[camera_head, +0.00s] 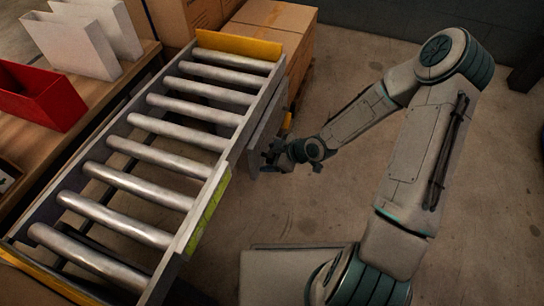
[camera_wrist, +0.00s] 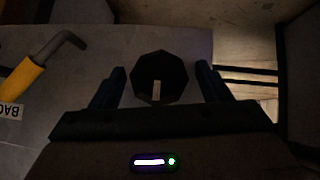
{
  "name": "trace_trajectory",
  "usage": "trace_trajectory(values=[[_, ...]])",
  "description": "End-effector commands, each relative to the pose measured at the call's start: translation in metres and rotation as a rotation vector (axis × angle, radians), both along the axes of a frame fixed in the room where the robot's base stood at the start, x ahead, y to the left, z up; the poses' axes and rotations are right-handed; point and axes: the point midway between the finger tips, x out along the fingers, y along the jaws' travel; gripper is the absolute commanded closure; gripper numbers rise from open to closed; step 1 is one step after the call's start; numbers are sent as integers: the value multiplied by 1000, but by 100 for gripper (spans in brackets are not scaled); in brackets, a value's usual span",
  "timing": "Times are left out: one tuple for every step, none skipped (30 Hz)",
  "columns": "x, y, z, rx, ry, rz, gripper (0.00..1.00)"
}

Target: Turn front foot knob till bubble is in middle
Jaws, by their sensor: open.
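A dark, many-sided knob (camera_wrist: 159,72) with a pale mark at its lower edge stands out from a grey plate (camera_wrist: 60,65) in the wrist view. My gripper (camera_wrist: 160,80) is open, with one finger on each side of the knob. Gaps show between the fingers and the knob. In the head view my gripper (camera_head: 271,153) is at the grey plate on the right side of the roller conveyor (camera_head: 228,165); the knob is hidden there. No bubble can be made out in either view.
A bent rod with a yellow grip (camera_wrist: 24,82) lies left of the knob, near a partly cut-off label (camera_wrist: 10,110). A yellow-green strip (camera_head: 208,213) is on the conveyor's right rail. Cardboard boxes (camera_head: 272,16) stand behind. A red bin (camera_head: 42,98) is on the left bench.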

Motion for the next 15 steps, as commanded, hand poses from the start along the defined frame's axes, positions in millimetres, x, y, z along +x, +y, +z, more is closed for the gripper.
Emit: trace_trajectory(values=[[0,0,0,0,0,0,30],[0,0,0,0,0,0,35],[0,0,0,0,0,0,46],[0,0,0,0,0,0,55],[0,0,0,0,0,0,63],[0,0,0,0,1,1,74],[0,0,0,0,1,1,75],[0,0,0,0,1,1,74],[0,0,0,0,1,1,74],[0,0,0,0,1,1,74],[0,0,0,1,2,1,74],[-1,0,0,1,3,1,74],[-1,0,1,2,6,1,74],[-1,0,1,3,9,1,74],[-1,0,1,5,13,1,74]])
